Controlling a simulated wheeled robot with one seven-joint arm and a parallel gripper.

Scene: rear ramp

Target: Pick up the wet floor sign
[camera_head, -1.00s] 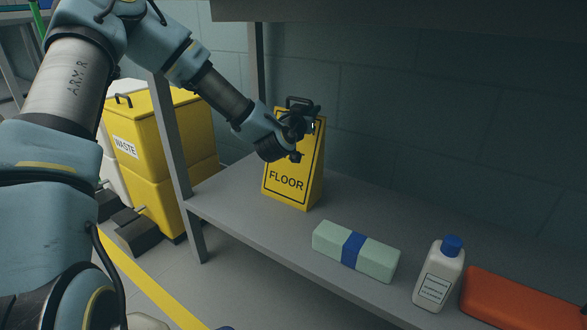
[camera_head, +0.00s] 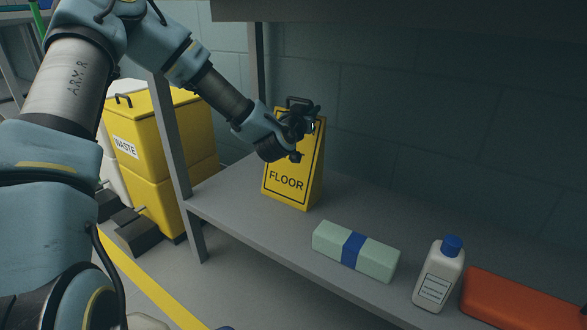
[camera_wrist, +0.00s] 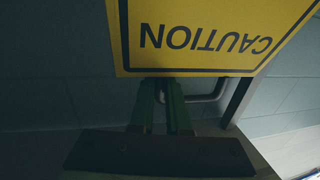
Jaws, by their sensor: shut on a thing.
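The yellow wet floor sign (camera_head: 291,180) stands upright on the grey shelf, with "FLOOR" showing in the head view. A dark handle (camera_head: 299,101) is at its top. My gripper (camera_head: 312,124) is at the upper part of the sign and hides some of its face. In the wrist view the sign (camera_wrist: 205,35) fills the top, with "CAUTION" upside down. The fingers are shut on the sign; the exact contact is dark and hard to see.
On the shelf (camera_head: 235,203) to the right are a pale green block with a blue band (camera_head: 371,257), a white bottle with a blue cap (camera_head: 437,276) and an orange-red item (camera_head: 520,298). A shelf post (camera_head: 171,130) and yellow waste bin (camera_head: 185,136) are left.

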